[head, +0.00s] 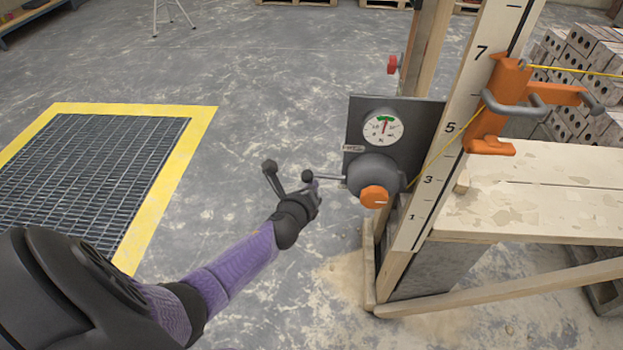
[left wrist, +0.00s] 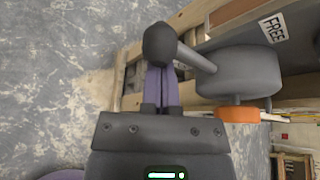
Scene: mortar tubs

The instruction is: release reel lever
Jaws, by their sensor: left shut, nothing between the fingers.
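The reel (head: 375,172) is a dark grey drum on a dark panel beside the numbered post. Its lever is a thin rod pointing left, ending in a black ball knob (head: 307,176). An orange knob (head: 374,197) sits on the reel's front. My left gripper (head: 315,186) is shut and empty, close to the ball knob. In the left wrist view, the ball knob (left wrist: 158,42) overlaps the tips of my closed purple fingers (left wrist: 161,82), with the reel (left wrist: 238,72) to the right. I cannot tell whether they touch. My right gripper is not in view.
A white dial gauge (head: 382,127) is above the reel; its needle is near the green band. A yellow line runs up to an orange clamp (head: 497,105). A "FREE" label (left wrist: 272,28) shows beside the reel. A plank bench (head: 540,195) stands right; open floor lies left.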

